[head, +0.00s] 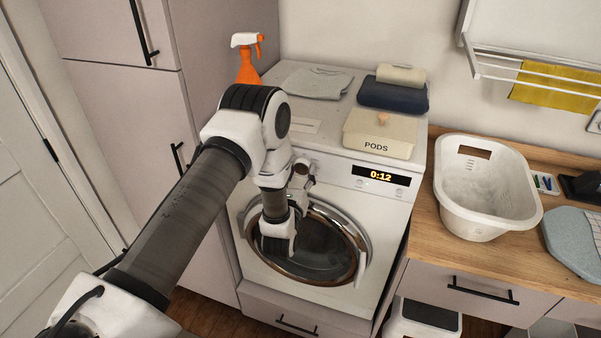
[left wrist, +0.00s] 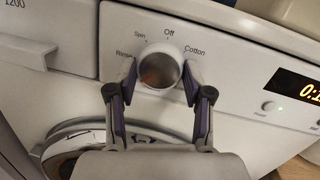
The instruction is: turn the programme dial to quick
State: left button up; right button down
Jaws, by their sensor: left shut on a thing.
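The programme dial (left wrist: 159,66) is a round silver knob on the washing machine (head: 384,213)'s white front panel. My left gripper (left wrist: 159,80) is shut on the dial, one finger on each side. In the head view my left gripper (head: 302,171) is at the panel's left part, and the arm and gripper largely hide the dial. The labels Rinse, Spin, Off and Cotton show around the dial; I see no Quick label. The display (head: 381,175) reads 0:12. My right gripper is not in view.
The round door (head: 325,250) is below the panel. On top stand a PODS box (head: 380,134), folded towels (head: 392,95), a grey cloth (head: 318,84) and an orange spray bottle (head: 247,68). A white basket (head: 485,195) stands on the wooden counter at right.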

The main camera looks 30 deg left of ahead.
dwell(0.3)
pick_arm(q)
jog(key=o, duration=1.2)
jog(key=shift+w, duration=0.1)
jog(key=v, duration=0.7)
jog(key=shift+s+d, duration=0.15)
jog(key=shift+s, duration=0.15)
jog(key=shift+f, duration=0.1)
